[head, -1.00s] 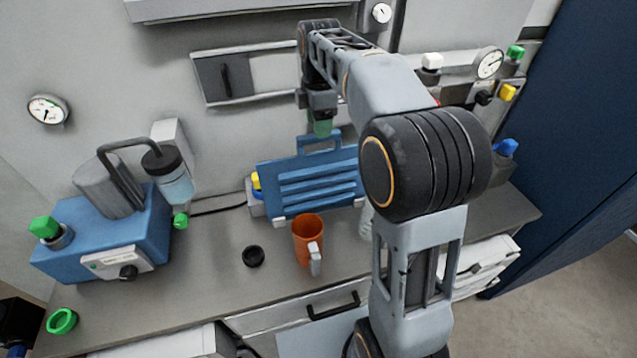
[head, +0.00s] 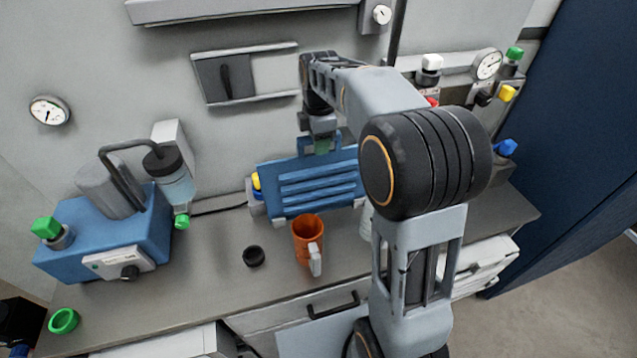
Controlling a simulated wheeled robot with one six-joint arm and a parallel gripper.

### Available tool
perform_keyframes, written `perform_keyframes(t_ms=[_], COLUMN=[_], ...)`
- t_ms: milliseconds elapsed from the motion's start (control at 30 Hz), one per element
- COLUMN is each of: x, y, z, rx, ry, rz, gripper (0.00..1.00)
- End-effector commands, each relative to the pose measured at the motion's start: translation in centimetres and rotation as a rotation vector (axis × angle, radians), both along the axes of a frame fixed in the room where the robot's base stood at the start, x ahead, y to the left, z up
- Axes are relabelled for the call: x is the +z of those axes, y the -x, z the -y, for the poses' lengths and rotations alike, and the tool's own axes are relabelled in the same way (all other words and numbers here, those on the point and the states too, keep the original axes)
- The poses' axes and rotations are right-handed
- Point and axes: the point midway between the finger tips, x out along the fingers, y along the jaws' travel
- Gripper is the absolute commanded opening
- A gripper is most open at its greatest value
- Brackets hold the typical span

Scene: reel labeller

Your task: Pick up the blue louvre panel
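The blue louvre panel (head: 315,184) stands on the worktop, leaning back slightly, with several slats across its face and a handle loop at its top edge. My arm hides its right end. My gripper (head: 322,148) points down at the handle loop at the panel's top, and its fingertips overlap the loop in the head view. Whether the fingers are open or shut on the handle is too small to tell.
An orange mug (head: 306,238) stands just in front of the panel, beside a black ring (head: 253,256). A blue pump unit (head: 110,240) with a bottle is at the left. A green ring (head: 63,321) lies at the front left. The worktop (head: 190,285) is clear at front centre-left.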

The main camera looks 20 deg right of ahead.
Motion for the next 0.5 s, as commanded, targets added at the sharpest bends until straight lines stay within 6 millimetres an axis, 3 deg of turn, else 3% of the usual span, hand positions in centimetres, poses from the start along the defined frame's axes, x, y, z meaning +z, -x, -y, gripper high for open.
perform_keyframes(t_ms=[300,500], x=[0.02,0.02], y=[0.00,0.00], z=[0.00,0.00], rx=[0.000,0.000], ry=[0.000,0.000], rz=[0.000,0.000], gripper=[0.01,0.00])
